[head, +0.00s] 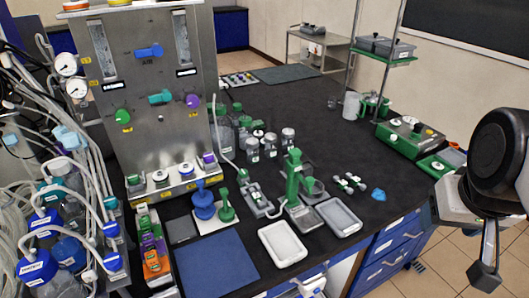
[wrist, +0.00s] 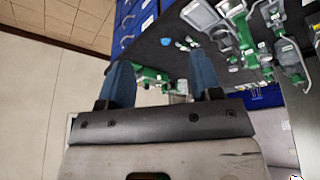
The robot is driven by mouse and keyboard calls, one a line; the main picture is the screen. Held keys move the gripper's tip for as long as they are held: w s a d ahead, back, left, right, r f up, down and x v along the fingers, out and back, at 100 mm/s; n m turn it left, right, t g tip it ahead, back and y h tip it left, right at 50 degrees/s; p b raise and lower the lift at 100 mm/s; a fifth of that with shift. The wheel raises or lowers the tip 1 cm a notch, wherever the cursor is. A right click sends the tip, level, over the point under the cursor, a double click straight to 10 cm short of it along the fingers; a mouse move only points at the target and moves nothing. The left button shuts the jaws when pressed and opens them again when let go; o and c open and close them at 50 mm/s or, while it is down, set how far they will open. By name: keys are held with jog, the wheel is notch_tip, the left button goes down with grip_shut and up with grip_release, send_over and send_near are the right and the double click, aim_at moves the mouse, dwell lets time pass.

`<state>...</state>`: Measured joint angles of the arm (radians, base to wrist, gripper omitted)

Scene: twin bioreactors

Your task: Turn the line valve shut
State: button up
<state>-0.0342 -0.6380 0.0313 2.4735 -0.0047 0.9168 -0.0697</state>
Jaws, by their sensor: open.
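The steel panel (head: 150,85) stands at the left of the bench in the head view. It carries a blue handle (head: 149,51) above a label, a teal handle (head: 160,97) lower down, a green knob (head: 123,116) and a purple knob (head: 193,101). Both handles lie roughly level across the panel. I cannot tell for certain which of these is the line valve. My gripper (wrist: 163,80) is open and empty, its two fingers wide apart in the wrist view. In the head view it hangs at the far right, beyond the bench edge and far from the panel.
Bottles and tubing (head: 55,215) crowd the left. Green stands (head: 294,180), a white tray (head: 283,244), a grey tray (head: 339,217) and several jars (head: 270,146) occupy the bench. A green device (head: 410,138) sits near the right edge.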

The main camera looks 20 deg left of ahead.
jog(key=w+a+r+n, duration=0.4)
jog(key=w+a+n, duration=0.15)
jog(key=w, duration=0.45)
jog(key=n+g, duration=0.4)
jog(key=n, duration=1.2)
send_over(244, 171)
jog(key=shift+m, duration=0.25)
jog(key=f, duration=2.4)
jog(key=shift+d+f, duration=0.2)
jog(key=shift+d, duration=0.2)
jog(key=shift+a+f, duration=0.25)
jog(key=shift+a, duration=0.1)
jog(key=shift+f, duration=0.15)
jog(key=shift+f, duration=3.75)
